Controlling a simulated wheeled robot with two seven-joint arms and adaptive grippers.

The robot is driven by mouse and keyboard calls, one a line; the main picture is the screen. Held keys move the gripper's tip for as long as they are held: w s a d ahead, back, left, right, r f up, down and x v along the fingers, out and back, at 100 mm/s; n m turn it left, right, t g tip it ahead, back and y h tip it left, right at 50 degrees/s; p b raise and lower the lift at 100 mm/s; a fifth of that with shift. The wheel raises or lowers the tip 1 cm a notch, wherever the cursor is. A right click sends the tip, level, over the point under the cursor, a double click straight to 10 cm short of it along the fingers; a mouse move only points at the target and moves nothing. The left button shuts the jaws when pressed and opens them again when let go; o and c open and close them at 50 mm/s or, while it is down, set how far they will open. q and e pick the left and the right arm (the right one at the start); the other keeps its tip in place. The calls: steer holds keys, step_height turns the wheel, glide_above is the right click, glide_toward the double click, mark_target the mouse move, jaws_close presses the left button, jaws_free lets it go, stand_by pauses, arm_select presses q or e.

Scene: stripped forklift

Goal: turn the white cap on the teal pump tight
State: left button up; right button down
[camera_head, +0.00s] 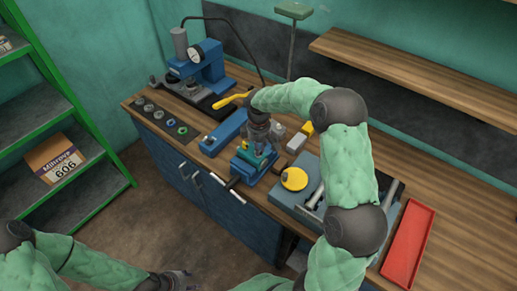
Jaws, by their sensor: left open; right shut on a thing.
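The teal pump (246,154) sits in a blue vise (248,174) at the front edge of the workbench. My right gripper (262,150) points down onto the top of the pump from above and is shut. The white cap is hidden by the gripper's fingers, at the place where they close over the pump. How far the cap is seated cannot be seen. My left gripper (182,281) is low at the bottom edge of the view, open and empty, away from the bench and partly cut off by the frame.
A blue press with a gauge (196,55) stands at the back left of the wooden bench. A yellow round thing (294,178), a grey tray (290,200) and a red tray (408,244) lie to the right. Green shelving (75,105) stands at far left.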

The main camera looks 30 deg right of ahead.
steer(key=m, duration=0.5)
steer(key=shift+m+b, duration=0.3)
steer(key=shift+b, duration=0.1)
stand_by(0.3)
steer(key=c, duration=1.2)
jaws_free()
step_height(320, 180, up, 12)
steer(key=shift+r, duration=0.1)
